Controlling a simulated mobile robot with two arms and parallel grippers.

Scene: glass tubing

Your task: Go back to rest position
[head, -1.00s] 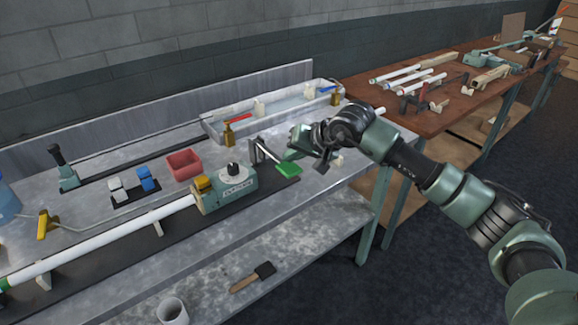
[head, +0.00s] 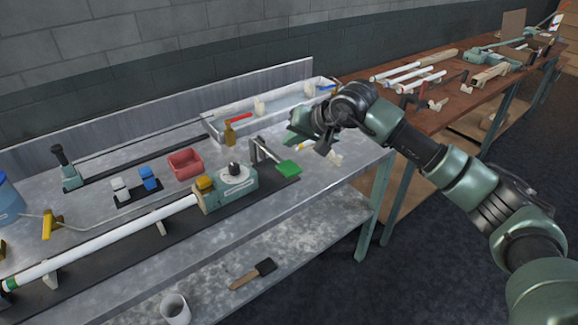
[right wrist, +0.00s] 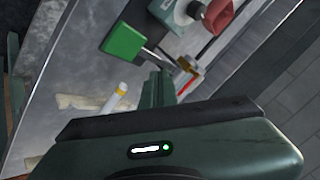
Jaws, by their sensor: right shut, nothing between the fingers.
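My right gripper (head: 294,138) hangs above the right end of the metal bench (head: 225,240) in the head view, on an arm coming in from the right. Its fingers are shut and empty. They also show in the right wrist view (right wrist: 157,88), pointing away from the camera. The green pad (head: 288,167) on a metal bracket is just below and left of the gripper, and apart from it; it also shows in the right wrist view (right wrist: 122,36). My left gripper is in neither view.
A green machine (head: 232,190) and a long white tube (head: 100,245) lie along the bench. A red bin (head: 185,164) and a shallow tray (head: 266,112) stand behind. A brown table (head: 445,115) with tubes is at the back right. Dark floor at the right is free.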

